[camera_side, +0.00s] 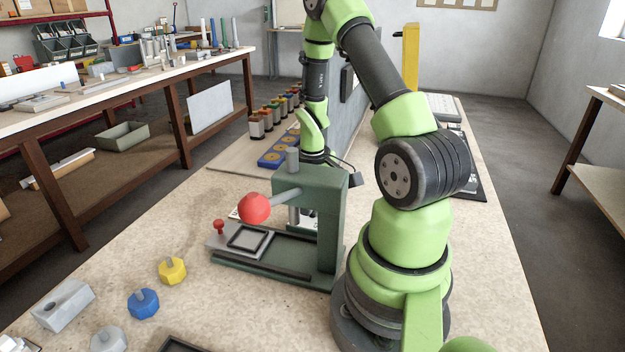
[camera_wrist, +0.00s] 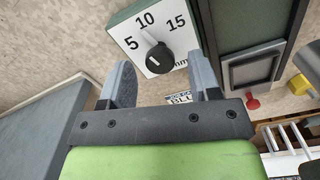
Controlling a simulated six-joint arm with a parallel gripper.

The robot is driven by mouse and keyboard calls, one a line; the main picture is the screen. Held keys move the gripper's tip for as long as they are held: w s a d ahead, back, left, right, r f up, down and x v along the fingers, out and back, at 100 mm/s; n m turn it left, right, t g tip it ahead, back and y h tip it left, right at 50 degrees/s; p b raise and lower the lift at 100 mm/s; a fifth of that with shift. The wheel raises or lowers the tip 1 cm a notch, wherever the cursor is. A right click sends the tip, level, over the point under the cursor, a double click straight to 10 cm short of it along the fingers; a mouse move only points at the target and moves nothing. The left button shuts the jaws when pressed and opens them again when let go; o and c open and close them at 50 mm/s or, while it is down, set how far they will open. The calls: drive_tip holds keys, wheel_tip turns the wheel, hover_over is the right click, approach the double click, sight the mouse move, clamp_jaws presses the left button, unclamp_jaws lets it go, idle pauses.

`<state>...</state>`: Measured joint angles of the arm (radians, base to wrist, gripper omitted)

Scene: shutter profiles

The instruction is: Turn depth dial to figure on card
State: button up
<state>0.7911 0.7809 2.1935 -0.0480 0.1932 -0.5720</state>
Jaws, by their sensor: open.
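In the wrist view the depth dial is a black round knob (camera_wrist: 159,58) on a white scale plate (camera_wrist: 136,35) marked 5, 10, 15 and mm. In the side view the green press (camera_side: 333,225) hides the dial and my fingertips.
The press has a red ball handle (camera_side: 254,208) and a slide with a small red knob (camera_side: 219,227). Yellow (camera_side: 173,271) and blue (camera_side: 143,304) knobbed pieces and a grey block (camera_side: 63,305) lie at front left.

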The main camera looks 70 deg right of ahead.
wheel_tip(320, 180, up, 9)
idle(0.3)
wheel_tip(320, 180, down, 10)
drive_tip(key=n, duration=0.4)
idle(0.6)
drive_tip(key=shift+c, duration=0.5)
